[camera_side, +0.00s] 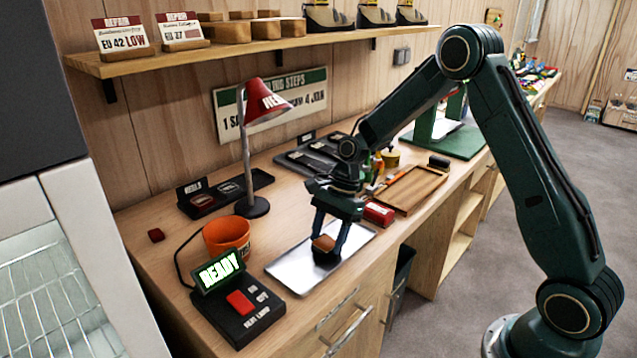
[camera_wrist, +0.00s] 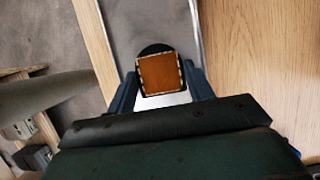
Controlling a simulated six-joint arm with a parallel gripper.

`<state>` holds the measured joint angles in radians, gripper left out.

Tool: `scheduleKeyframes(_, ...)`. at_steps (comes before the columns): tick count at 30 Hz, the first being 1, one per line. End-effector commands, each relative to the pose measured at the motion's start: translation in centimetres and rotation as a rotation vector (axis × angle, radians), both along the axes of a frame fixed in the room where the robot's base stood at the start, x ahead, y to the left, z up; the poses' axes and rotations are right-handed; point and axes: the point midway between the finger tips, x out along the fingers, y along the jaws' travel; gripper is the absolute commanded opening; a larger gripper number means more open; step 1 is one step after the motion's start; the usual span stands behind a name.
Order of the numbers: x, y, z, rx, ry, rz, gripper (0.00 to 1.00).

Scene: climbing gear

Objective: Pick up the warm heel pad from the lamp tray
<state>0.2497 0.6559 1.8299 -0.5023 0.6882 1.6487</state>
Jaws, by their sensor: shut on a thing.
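The heel pad (camera_side: 325,243) is a small block with an orange-brown top and a dark edge. My gripper (camera_side: 327,250) is shut on it, one finger on each side, at the metal tray (camera_side: 293,277). I cannot tell whether the pad touches the tray or is just above it. In the wrist view the pad (camera_wrist: 160,74) shows as an orange-brown square with a pale dashed border, between the two fingers of my gripper (camera_wrist: 160,85). The red lamp (camera_side: 266,103) stands behind the tray.
A red box (camera_side: 378,213) and a wooden tray (camera_side: 410,189) lie to the right. The bench's front edge is close to the metal tray.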

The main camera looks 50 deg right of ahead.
Motion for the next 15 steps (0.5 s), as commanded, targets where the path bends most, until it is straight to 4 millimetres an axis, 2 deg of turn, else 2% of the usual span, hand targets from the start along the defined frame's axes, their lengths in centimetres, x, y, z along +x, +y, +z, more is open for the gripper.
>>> scheduleKeyframes(5,0.1,0.0,1.6,-0.001,-0.004,-0.002,0.26)
scheduleKeyframes(15,0.1,-0.1,6.6,-0.001,-0.004,-0.001,0.26)
